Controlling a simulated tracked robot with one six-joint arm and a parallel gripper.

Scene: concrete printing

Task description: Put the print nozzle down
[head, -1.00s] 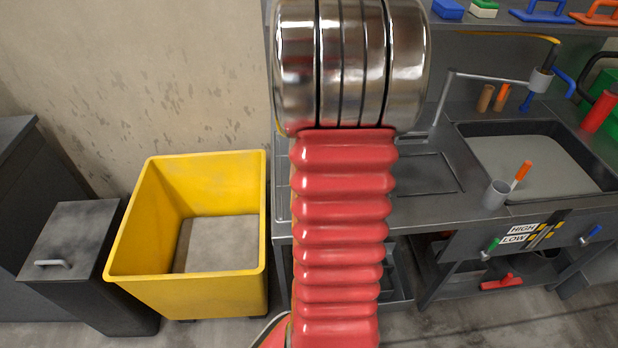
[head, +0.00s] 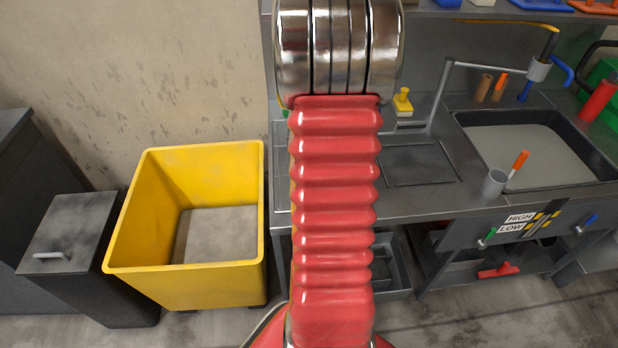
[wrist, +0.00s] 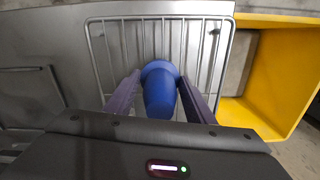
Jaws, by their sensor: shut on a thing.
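In the wrist view my gripper (wrist: 159,82) has its two dark fingers on either side of the blue print nozzle (wrist: 160,95) and is shut on it. The nozzle is in front of a wire rack (wrist: 105,45) on the grey bench, with its wide round rim at the far end. I cannot tell whether the nozzle touches the rack. In the head view my red arm hides the gripper and the nozzle; only a strip of the rack (head: 281,165) shows left of the arm.
A yellow bin (head: 255,235) stands left of the bench; it also shows in the wrist view (wrist: 262,90). On the bench (head: 425,205) are a grey basin (head: 535,155), a cup (head: 494,183) and a yellow-handled tool (head: 403,101). A dark lidded bin (head: 70,240) stands at far left.

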